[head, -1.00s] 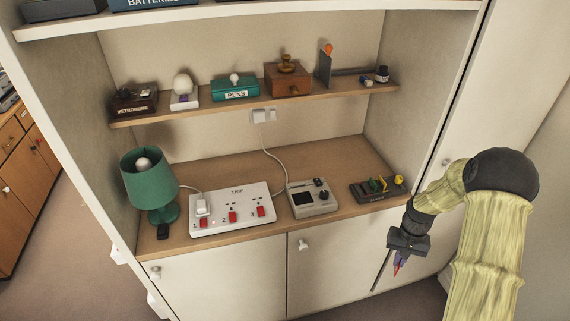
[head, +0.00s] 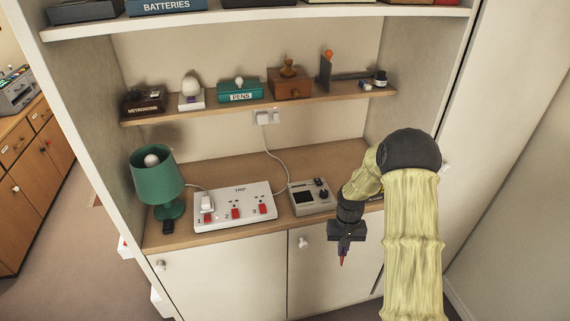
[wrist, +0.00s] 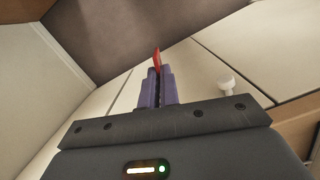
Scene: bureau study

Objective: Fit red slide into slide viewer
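My gripper (head: 343,254) hangs in front of the cabinet doors, below the desk edge, with its fingers pointing down. In the wrist view the purple fingers (wrist: 156,88) are closed on the red slide (wrist: 157,60), which sticks out past their tips. The red slide also shows as a small red tip below the fingers in the head view (head: 342,262). A grey box with dark knobs, which looks like the slide viewer (head: 312,199), stands on the desk up and to the left of my gripper. Any slot on it is too small to make out.
A white power strip (head: 262,198) with red switches lies left of the grey box. A green lamp (head: 157,178) stands further left. A cable runs up to the wall socket (head: 264,117). My arm hides most of the slide rack at the desk's right. A door knob (head: 304,242) is near my gripper.

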